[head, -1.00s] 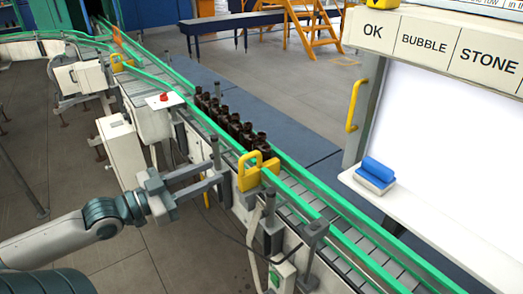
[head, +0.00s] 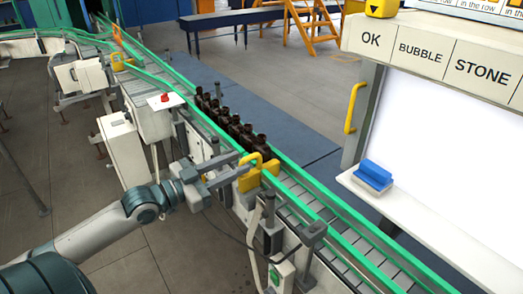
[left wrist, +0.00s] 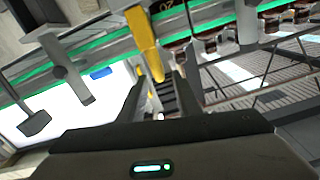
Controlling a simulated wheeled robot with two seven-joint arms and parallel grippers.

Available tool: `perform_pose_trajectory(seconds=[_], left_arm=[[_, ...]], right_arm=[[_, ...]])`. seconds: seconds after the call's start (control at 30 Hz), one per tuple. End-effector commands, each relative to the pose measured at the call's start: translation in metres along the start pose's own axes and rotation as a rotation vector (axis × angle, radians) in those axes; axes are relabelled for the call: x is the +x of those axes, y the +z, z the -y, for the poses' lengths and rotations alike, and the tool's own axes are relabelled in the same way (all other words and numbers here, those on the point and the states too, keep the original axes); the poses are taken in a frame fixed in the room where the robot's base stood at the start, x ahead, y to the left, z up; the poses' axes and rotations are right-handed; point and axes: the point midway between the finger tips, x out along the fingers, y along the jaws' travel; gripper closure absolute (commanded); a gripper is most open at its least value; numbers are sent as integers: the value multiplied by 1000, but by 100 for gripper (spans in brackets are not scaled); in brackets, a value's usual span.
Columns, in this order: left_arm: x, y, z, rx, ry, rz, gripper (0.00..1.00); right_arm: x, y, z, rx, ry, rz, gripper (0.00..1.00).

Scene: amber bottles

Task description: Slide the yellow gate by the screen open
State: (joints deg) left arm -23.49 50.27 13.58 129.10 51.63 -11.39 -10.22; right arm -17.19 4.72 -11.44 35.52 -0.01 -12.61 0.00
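The yellow gate (head: 270,169) by the screen sits on the near green rail of the conveyor, its looped handle facing my arm. It also shows in the left wrist view (left wrist: 146,45), its end between my fingertips. My left gripper (head: 241,165) reaches in from the left at the handle, fingers apart. In the left wrist view, the left gripper (left wrist: 160,85) has gaps beside the yellow part; I cannot tell whether either finger touches it. The white screen (head: 440,130) stands at the right. My right gripper is not in view.
A row of several amber bottles (head: 235,127) stands on the conveyor (head: 310,207) just upstream of the gate. Another yellow gate (head: 118,62) is farther up the line. A red button box (head: 165,101) and rail posts stand along the near side. A blue eraser (head: 374,173) lies on the screen's ledge.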

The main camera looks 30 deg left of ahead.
Motion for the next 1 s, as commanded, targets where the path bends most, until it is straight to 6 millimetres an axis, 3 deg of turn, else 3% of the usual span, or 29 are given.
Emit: perform_pose_trajectory(seconds=[0.7, 1.0], left_arm=[[77, -2, 1, -1, -2, -1, 69], [90, 0, 0, 0, 0, 0, 69]], right_arm=[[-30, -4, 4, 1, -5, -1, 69], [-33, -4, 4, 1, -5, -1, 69]])
